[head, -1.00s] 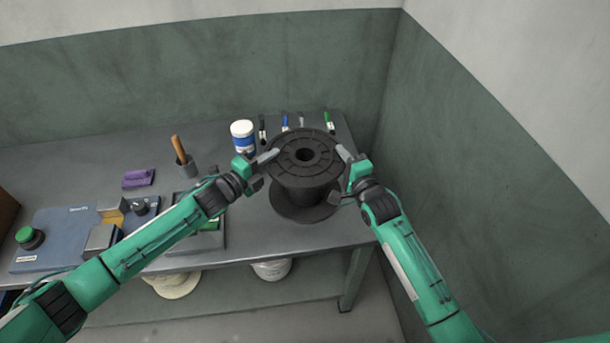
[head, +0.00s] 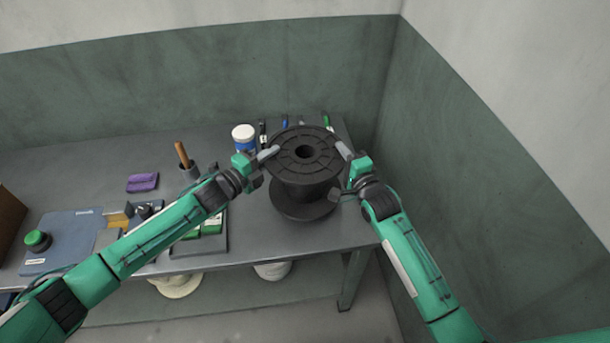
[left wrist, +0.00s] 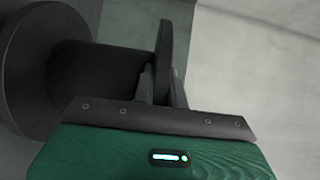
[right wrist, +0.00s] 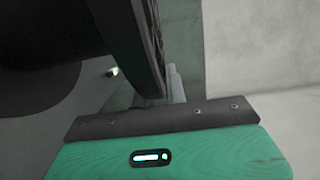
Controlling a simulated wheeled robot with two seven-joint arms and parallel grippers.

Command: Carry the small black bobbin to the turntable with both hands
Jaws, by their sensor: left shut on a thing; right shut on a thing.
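The black bobbin (head: 304,190) is upright over the right end of the grey bench, with a wide flange at top and bottom. My left gripper (head: 268,154) is shut on the left rim of its top flange. My right gripper (head: 344,151) is shut on the right rim of the same flange. The flange edge shows between the fingers in the left wrist view (left wrist: 164,60) and beside the fingers in the right wrist view (right wrist: 135,40). I cannot tell surely whether the bottom flange is clear of the bench. I see no turntable that I can make out.
Behind the bobbin are a white jar (head: 243,136) and several pens. A wall stands close at right.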

